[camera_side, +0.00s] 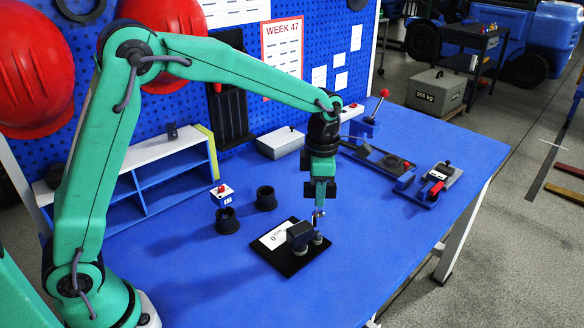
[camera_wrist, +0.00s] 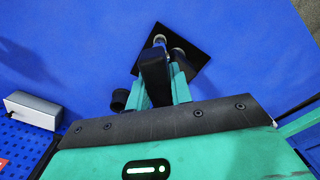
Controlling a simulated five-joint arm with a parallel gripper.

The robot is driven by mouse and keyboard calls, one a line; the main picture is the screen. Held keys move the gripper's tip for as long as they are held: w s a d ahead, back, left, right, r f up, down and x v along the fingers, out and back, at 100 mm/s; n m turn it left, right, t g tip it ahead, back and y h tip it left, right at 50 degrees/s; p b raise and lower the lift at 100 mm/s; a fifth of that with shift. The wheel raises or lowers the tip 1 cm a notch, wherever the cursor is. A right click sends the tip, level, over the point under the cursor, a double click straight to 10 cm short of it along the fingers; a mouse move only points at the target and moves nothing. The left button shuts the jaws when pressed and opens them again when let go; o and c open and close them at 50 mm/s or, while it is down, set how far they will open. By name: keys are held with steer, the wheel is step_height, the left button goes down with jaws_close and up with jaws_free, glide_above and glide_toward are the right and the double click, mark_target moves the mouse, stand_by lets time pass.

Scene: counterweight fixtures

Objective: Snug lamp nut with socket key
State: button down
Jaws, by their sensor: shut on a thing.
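My gripper (camera_side: 319,203) points down over a black plate (camera_side: 290,264) on the blue table and is shut on what looks like the socket key. The key's bright metal part (camera_side: 318,214) shows just below the fingers, above a grey post (camera_side: 319,239) on the plate. A dark block (camera_side: 299,236) stands beside the post, next to a white card marked 0 (camera_side: 277,236). In the wrist view the plate (camera_wrist: 203,47) lies beyond my fingers, with a metal end (camera_wrist: 159,40) over it. The lamp nut is too small to make out, and I cannot tell whether the key touches it.
Two black cups (camera_side: 227,221) (camera_side: 266,198) and a small red-buttoned box (camera_side: 222,193) stand left of the plate. A grey box (camera_side: 281,143) and a shelf (camera_side: 165,180) are behind. Fixtures (camera_side: 430,184) stand at right. The table's front is clear.

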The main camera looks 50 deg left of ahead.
mark_target(318, 212)
steer(key=shift+f, duration=0.65)
steer(key=shift+f, duration=1.6)
stand_by(1.4)
steer(key=shift+m, duration=4.9)
steer(key=shift+r, duration=0.2)
